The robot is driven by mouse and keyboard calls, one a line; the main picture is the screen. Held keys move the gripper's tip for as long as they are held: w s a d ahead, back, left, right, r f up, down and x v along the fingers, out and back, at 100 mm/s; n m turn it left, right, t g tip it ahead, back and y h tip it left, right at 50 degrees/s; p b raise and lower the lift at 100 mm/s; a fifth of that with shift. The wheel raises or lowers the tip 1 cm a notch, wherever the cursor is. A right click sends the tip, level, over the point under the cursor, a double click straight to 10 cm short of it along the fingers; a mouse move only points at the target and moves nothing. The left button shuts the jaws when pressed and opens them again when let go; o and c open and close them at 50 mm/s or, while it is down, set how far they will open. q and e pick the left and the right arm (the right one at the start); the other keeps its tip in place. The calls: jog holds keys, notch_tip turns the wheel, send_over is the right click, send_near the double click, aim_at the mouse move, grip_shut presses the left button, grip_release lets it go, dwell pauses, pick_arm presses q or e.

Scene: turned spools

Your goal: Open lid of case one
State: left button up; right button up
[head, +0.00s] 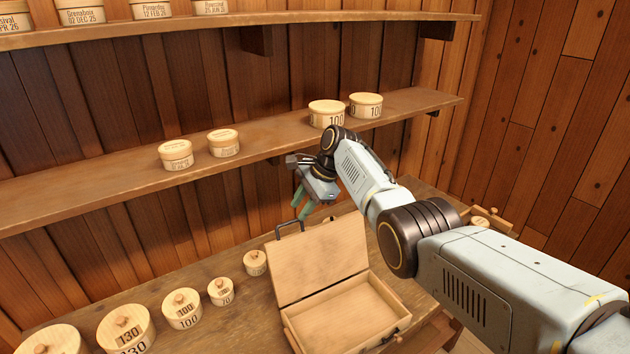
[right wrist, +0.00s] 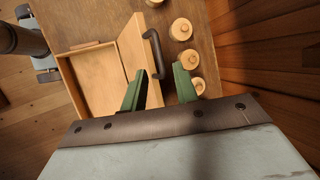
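The wooden case (head: 345,312) stands on the bench with its lid (head: 318,258) raised steeply and its empty inside showing. A dark handle (head: 289,227) sticks out from the lid; it also shows in the right wrist view (right wrist: 155,52). My right gripper (head: 302,208) is above and behind the raised lid, near the handle. In the right wrist view its green fingers (right wrist: 160,82) are apart with nothing held between them. The left finger looks close to the lid there; I cannot tell whether it touches. My left gripper is not in view.
Several round lidded boxes (head: 182,309) stand along the bench left of the case. A shelf (head: 110,195) with more round boxes (head: 327,113) runs along the wall behind my right gripper. A wooden object (head: 487,219) is partly hidden behind my right arm.

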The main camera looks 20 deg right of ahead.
jog(key=v, duration=0.7)
jog(key=shift+r, duration=0.15)
